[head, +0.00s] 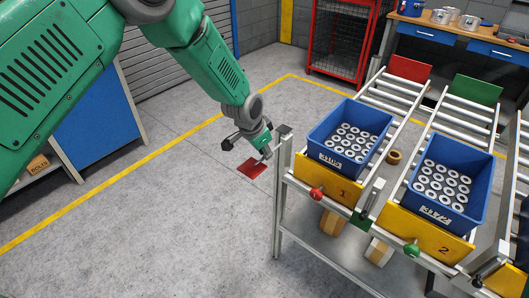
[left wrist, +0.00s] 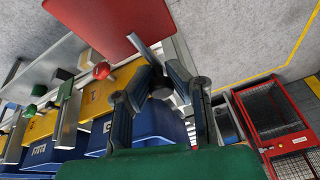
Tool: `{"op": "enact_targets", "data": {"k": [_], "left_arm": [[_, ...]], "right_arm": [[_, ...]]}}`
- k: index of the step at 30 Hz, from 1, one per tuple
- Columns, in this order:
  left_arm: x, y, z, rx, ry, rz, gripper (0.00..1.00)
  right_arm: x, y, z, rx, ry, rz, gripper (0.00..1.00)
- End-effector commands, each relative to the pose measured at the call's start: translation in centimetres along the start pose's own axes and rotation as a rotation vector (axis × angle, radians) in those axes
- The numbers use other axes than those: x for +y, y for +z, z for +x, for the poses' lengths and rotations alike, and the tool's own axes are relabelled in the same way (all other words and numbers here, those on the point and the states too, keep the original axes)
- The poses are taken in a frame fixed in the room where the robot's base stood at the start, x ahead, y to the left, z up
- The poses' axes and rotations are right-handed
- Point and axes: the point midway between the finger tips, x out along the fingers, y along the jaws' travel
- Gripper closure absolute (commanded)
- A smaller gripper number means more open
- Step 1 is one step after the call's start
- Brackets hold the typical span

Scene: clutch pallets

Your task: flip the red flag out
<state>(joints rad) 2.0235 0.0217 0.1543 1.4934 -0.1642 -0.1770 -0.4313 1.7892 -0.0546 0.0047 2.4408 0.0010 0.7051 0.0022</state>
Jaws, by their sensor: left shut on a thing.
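The red flag (head: 252,168) is a flat red plate beside the near left corner of the roller rack, out over the grey floor. In the left wrist view the red flag (left wrist: 108,27) fills the top left, with a light metal rod (left wrist: 143,48) running from it to between my fingers. My left gripper (head: 263,152) is at the rack's left post, shut on the flag's rod. In the left wrist view the left gripper's fingers (left wrist: 160,80) close around a dark round part at the rod's end. My right gripper is not in view.
Blue crates (head: 335,158) (head: 426,216) of metal rings stand on the rack behind yellow panels (head: 318,180) numbered 1 and 2. A red knob (head: 317,193) and green knob (head: 411,250) stick out in front.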

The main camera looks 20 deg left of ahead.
Motion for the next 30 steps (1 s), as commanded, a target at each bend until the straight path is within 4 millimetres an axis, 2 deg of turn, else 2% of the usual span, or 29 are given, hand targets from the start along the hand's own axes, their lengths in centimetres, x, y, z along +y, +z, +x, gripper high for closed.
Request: {"op": "enact_targets", "data": {"k": [1,17,18,19,20,30], "left_arm": [[-0.54,-1.04,-0.67,0.022,-0.012,0.000,1.00],[-0.57,-1.09,-0.89,0.023,-0.013,0.000,1.00],[-0.58,-1.08,-0.89,0.023,-0.013,0.000,0.74],[-0.58,-1.06,-0.88,0.023,-0.013,0.000,0.63],[-0.56,-1.03,-0.85,0.022,-0.012,0.000,0.61],[-0.39,-0.71,-0.60,0.010,-0.005,0.000,0.61]], "right_arm": [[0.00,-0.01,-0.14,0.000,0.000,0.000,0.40],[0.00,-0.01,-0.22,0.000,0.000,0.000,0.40],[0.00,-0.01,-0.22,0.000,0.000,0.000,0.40],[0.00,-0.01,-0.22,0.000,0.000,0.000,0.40],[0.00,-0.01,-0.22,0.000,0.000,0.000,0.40],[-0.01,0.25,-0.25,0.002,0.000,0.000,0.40]]}}
